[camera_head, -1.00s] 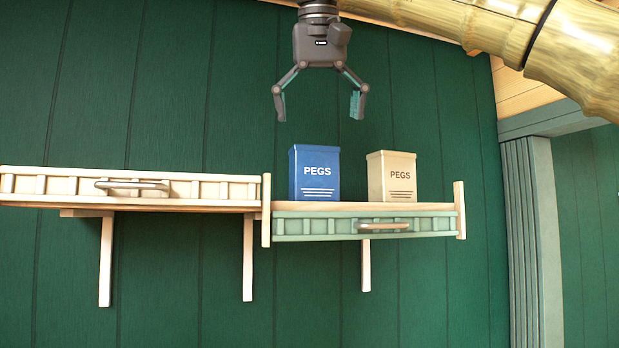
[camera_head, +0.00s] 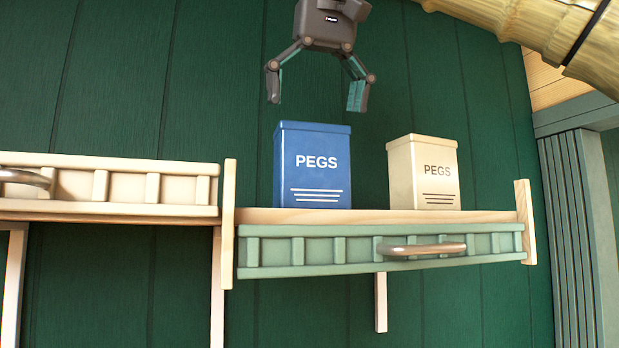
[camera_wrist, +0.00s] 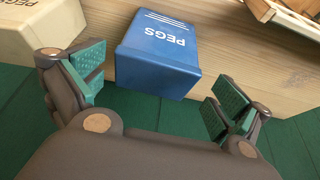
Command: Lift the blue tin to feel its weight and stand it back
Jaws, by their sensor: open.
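The blue tin (camera_head: 312,175), lettered PEGS, stands upright on the wooden shelf (camera_head: 375,216) in the head view. My gripper (camera_head: 316,98) is open and empty, hanging just above the tin with its fingers pointing down. In the wrist view the blue tin (camera_wrist: 158,55) lies between and beyond the open fingers of my gripper (camera_wrist: 160,90), apart from both.
A cream tin (camera_head: 424,178), also lettered PEGS, stands to the right of the blue one, with a gap between. A green front rail (camera_head: 350,248) with a metal handle (camera_head: 422,249) runs along the shelf. A second, cream-railed shelf (camera_head: 130,188) adjoins at left, its visible top empty.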

